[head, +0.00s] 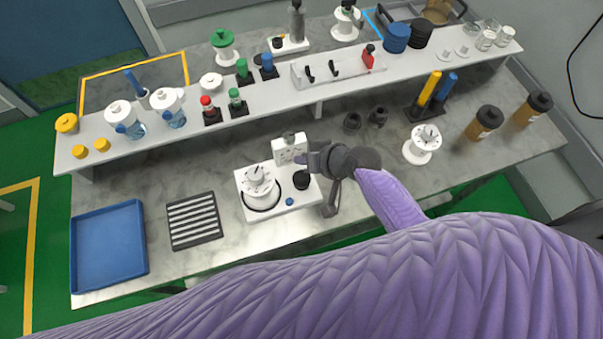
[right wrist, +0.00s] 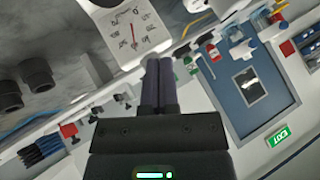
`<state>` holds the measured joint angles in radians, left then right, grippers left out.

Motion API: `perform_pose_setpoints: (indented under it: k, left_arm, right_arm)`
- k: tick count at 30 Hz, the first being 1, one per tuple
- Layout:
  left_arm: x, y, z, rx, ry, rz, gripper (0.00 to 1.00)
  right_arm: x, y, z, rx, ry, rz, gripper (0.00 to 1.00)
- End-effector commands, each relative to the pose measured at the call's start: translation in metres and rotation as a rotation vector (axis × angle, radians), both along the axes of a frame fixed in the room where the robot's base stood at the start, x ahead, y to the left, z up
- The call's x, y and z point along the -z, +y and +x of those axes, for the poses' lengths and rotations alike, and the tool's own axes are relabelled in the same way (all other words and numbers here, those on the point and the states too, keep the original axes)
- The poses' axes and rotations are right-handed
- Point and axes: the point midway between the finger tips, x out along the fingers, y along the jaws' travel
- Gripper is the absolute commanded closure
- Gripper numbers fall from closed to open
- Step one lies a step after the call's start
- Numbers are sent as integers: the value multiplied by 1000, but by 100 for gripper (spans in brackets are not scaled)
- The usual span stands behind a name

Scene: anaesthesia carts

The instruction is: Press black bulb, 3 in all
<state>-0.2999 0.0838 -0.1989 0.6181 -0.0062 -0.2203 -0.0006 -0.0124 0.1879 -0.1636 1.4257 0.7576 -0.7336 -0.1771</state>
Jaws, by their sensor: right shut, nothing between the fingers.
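The black bulb (head: 301,180) sits on the right part of a white device base (head: 270,212) on the bench. A white box with a gauge (head: 290,148) stands at the back of this base; its dial also fills the upper left of the right wrist view (right wrist: 132,32). My right gripper (head: 303,159) is shut and empty, its fingers pointing left, just behind the bulb and close to the gauge box. I cannot tell whether they touch the box. In the right wrist view the dark fingers (right wrist: 159,80) lie together below the dial. My left gripper is not in view.
The base also carries a white round part (head: 257,182) and a small blue button (head: 289,201). A slatted black tray (head: 194,221) and a blue tray (head: 107,250) lie to the left. A raised shelf (head: 150,148) with bottles runs behind. A white spool (head: 422,145) stands right.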

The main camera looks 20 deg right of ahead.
Motion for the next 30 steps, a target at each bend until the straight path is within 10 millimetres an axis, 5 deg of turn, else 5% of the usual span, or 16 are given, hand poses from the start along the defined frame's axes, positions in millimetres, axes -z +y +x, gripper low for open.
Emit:
perform_pose_setpoints:
  k: [6, 12, 30]
  left_arm:
    - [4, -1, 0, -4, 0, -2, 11]
    - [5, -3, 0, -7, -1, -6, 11]
    - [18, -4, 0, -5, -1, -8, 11]
  right_arm:
    - [-24, -4, 8, -633, -400, -477, 100]
    - [-33, -4, 2, -1035, -645, -756, 100]
    - [-20, -3, 1, -1089, -677, -792, 100]
